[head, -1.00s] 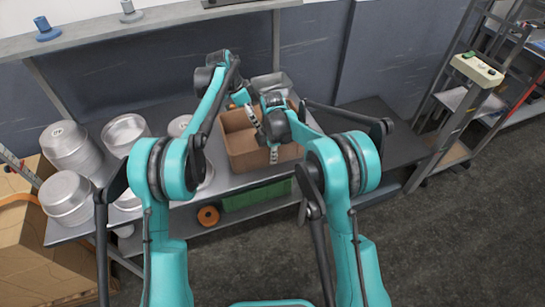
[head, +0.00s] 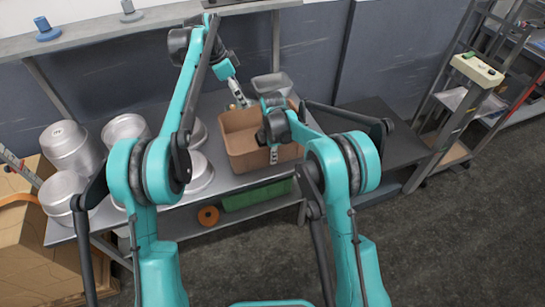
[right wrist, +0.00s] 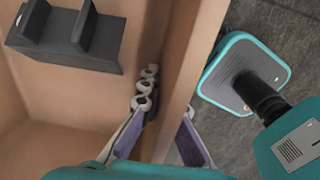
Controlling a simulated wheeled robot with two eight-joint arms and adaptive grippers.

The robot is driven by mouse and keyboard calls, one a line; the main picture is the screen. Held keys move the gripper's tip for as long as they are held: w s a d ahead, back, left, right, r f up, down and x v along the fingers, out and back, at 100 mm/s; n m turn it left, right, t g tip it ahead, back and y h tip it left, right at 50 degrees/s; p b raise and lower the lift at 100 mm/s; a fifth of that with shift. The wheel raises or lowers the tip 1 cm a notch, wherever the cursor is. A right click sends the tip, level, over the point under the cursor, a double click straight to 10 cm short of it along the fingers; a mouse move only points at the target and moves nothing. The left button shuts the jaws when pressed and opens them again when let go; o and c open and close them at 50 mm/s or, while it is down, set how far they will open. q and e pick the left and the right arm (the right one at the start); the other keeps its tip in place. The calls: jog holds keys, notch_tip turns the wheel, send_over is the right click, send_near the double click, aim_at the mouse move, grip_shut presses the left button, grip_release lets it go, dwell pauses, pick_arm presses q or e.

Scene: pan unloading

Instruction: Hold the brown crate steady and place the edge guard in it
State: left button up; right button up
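The brown crate (head: 238,124) stands upright on the metal table, and its near wall also fills much of the right wrist view (right wrist: 180,50). My right gripper (head: 273,156) is at the near wall, with one finger inside and one outside, shut on it. The edge guard (right wrist: 65,40), a dark grey part with two raised sides, lies inside the crate in the right wrist view, apart from my right fingers. It cannot be made out in the head view. My left gripper (head: 239,96) is above the crate's far left edge; its finger gap is too small to judge.
Stacked metal pans (head: 68,150) stand left on the table, with more pans nearer the crate. A grey bin (head: 272,84) sits behind the crate. A green bin (head: 250,195) is on the shelf below. A dark bench (head: 385,140) at right is largely clear.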

jog(key=o, duration=0.5)
jog(key=shift+r, duration=0.1)
